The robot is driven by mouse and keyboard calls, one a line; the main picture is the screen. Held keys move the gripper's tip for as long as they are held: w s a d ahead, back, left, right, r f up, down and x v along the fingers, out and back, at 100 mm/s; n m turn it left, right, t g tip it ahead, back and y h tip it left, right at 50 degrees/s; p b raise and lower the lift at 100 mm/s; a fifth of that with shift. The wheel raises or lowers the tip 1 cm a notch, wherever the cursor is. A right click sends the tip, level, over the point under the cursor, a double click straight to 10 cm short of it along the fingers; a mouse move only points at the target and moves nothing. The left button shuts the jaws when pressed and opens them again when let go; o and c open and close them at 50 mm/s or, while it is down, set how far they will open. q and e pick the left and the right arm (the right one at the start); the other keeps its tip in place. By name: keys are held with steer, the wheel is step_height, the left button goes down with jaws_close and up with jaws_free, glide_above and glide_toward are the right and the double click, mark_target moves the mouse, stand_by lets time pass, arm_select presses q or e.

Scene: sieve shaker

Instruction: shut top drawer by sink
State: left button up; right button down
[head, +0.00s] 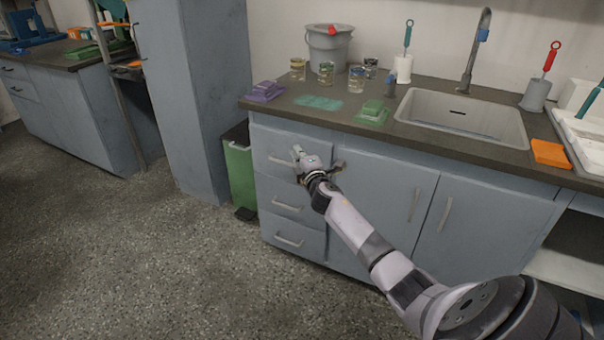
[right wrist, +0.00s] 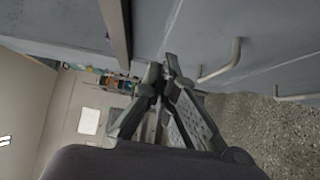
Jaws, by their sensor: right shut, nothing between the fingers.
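The top drawer (head: 268,143) by the sink is a blue-grey front under the dark counter, at the top of a stack of three. Its front looks about flush with the cabinet in the head view. My right gripper (head: 298,152) is shut and empty in front of it, by its bar handle (head: 280,161). The right gripper (right wrist: 167,75) also shows in the right wrist view, fingertips together close to the cabinet front. I cannot tell whether they touch it. My left gripper is out of view.
The middle drawer (head: 285,197) and bottom drawer (head: 290,238) below look shut. A green bin (head: 240,175) stands left of the drawers. The sink (head: 465,117) is set in the counter, with cups, sponges and a grey bucket (head: 329,48) on it. The floor at left is clear.

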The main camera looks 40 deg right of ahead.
arm_select(q)
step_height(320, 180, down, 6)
steer(key=p, duration=0.1)
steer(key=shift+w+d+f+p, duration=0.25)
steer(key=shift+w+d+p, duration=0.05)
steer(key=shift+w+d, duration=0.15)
arm_select(e)
steer(key=v, duration=0.8)
steer(key=shift+s+d+f, duration=0.15)
steer(key=shift+s+f, duration=0.1)
steer(key=shift+f, duration=0.15)
steer(key=shift+f, duration=0.1)
